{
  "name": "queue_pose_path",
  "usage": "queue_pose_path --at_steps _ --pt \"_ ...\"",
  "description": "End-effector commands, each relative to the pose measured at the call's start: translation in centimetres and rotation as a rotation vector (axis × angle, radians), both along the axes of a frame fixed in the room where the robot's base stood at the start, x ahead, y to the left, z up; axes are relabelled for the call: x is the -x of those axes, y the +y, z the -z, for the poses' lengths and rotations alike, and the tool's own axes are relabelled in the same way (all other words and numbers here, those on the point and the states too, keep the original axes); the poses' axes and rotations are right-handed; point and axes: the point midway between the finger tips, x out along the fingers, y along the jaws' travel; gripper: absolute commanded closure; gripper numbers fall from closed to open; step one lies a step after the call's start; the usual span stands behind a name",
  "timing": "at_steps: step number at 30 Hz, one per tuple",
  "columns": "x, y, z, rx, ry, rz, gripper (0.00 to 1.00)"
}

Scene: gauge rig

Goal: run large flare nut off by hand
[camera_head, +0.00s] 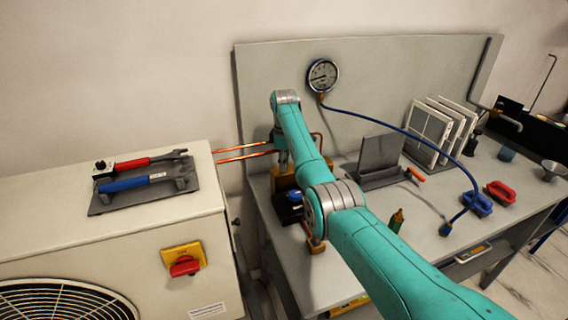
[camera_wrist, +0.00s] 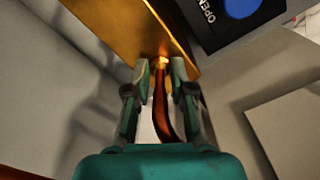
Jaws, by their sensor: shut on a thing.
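The large flare nut (camera_wrist: 161,62) shows in the wrist view as a small bright brass piece between my fingertips, at the edge of a brass-coloured block (camera_wrist: 120,22). A copper pipe (camera_wrist: 161,105) runs from it back between my fingers and bends. My gripper (camera_wrist: 161,72) is shut on the nut, one finger on each side; the exact contact is hard to see. In the head view my gripper (camera_head: 281,158) is at the brass block (camera_head: 283,180), mostly behind my arm, and the nut is hidden.
Copper pipes (camera_head: 243,152) run from the beige outdoor unit (camera_head: 215,250) toward the block. A dark box with a blue button (camera_wrist: 245,5) sits beside the block. A pressure gauge (camera_head: 323,75) with a blue hose (camera_head: 400,128) hangs on the back panel (camera_head: 380,65).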

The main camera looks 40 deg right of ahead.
Motion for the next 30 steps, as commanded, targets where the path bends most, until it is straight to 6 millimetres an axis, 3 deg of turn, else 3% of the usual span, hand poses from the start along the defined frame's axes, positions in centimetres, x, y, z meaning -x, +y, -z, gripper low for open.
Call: queue_pose_path --at_steps 15,16,19,30 --pt "-0.03 -0.01 -0.03 0.0 -0.001 -0.021 1.0" --pt "-0.03 -0.01 -0.03 0.0 -0.001 -0.021 0.75" --pt "-0.03 0.0 -0.03 0.0 -0.001 -0.021 0.52" --pt "-0.04 -0.02 -0.37 0.0 -0.001 -0.021 0.52"
